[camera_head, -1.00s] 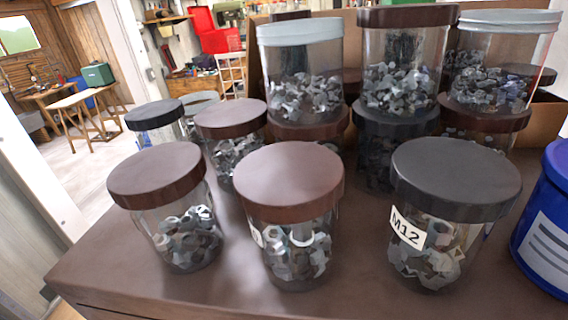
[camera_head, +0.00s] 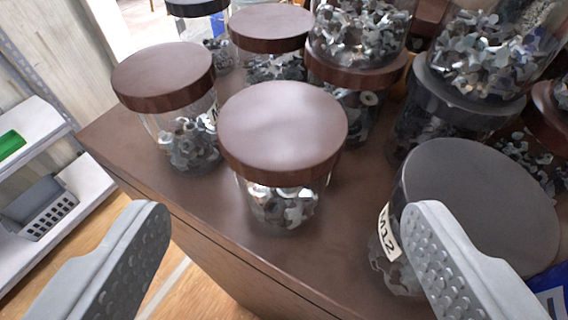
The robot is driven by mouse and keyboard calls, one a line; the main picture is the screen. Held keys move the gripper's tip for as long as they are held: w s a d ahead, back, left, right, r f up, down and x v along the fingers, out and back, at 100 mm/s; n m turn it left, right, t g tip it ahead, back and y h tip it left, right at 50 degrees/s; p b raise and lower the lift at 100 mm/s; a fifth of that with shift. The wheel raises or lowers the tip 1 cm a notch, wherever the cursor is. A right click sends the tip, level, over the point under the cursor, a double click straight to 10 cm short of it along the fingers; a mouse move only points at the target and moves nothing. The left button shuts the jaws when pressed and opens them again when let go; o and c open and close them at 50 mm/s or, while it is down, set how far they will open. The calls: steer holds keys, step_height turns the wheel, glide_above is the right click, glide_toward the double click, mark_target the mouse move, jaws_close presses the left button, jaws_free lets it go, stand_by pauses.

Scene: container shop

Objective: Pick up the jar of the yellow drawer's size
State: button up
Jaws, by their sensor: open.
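My gripper (camera_head: 290,250) is open and empty, its two grey fingers at the bottom left and bottom right. Between and beyond the fingertips stands a clear jar with a brown lid (camera_head: 283,130), holding metal nuts; no label shows on it now. Another brown-lidded jar (camera_head: 165,80) stands to its left, its label mostly turned away. A dark-grey-lidded jar labelled M12 (camera_head: 470,205) stands at the right, partly behind the right finger. The yellow drawer is not in view.
More jars of nuts stand behind, some stacked, including a brown-lidded one (camera_head: 270,28). The brown cabinet top (camera_head: 210,200) has bare room at its front left edge. A white shelf (camera_head: 40,215) with a grey basket (camera_head: 45,205) stands at the left. A blue container shows at the lower right.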

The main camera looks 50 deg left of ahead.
mark_target(282, 149)
steer(key=x, duration=1.1)
steer(key=shift+s+f, duration=0.15)
steer(key=shift+f, duration=0.05)
steer(key=c, duration=1.3)
